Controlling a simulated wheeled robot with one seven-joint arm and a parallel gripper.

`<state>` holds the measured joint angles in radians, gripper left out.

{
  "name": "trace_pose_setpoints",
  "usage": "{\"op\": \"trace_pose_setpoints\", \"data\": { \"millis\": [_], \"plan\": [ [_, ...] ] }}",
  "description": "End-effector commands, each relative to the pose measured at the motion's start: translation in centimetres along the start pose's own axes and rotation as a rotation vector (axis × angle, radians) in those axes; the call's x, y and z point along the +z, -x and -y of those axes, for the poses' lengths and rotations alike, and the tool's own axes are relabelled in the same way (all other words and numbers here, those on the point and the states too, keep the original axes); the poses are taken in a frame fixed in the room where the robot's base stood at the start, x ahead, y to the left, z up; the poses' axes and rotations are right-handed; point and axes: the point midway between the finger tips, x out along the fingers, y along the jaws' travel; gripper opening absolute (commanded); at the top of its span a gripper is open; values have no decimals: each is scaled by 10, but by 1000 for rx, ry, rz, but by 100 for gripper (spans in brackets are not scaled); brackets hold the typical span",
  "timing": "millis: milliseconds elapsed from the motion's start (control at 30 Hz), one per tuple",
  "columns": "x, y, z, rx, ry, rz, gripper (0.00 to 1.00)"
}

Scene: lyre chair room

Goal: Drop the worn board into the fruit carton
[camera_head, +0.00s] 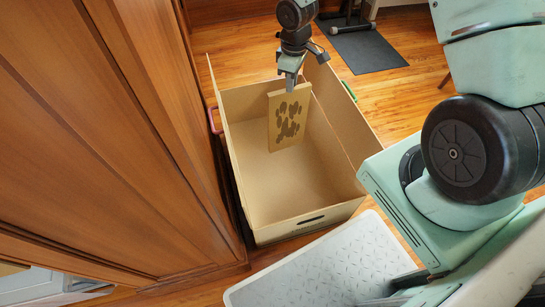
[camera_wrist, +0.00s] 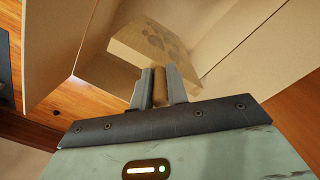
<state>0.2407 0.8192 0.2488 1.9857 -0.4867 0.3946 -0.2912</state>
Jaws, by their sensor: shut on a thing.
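The worn board (camera_head: 289,117) is a tan slab with dark brown blotches. My gripper (camera_head: 290,84) is shut on its top edge, and the board hangs upright below it. In the wrist view my gripper (camera_wrist: 159,87) has its two fingers closed on the board's edge, and the board (camera_wrist: 148,43) reaches away from them. The fruit carton (camera_head: 328,205) is a large open cardboard box on the floor. In the head view the board hangs within the carton's opening, towards its far end. I cannot tell whether its lower edge touches the carton's bottom.
A brown wooden panelled cabinet (camera_head: 100,130) stands close along the carton's left side. A pale patterned step or lid (camera_head: 325,268) lies in front of the carton. A dark mat (camera_head: 362,50) lies on the wooden floor behind. Open floor (camera_head: 235,45) shows beyond the carton.

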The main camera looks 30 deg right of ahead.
Motion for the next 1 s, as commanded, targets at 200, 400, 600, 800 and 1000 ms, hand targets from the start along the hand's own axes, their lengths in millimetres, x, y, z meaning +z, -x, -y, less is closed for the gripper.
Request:
{"op": "trace_pose_setpoints", "data": {
  "millis": [200,400,600,800,1000],
  "plan": [
    [0,-9,0,1,-1,0,0],
    [0,-8,0,1,-1,0,21],
    [0,-8,0,1,-1,0,41],
    [0,-6,0,1,-1,0,41],
    [0,22,-1,3,-2,-1,41]
  ]
}}
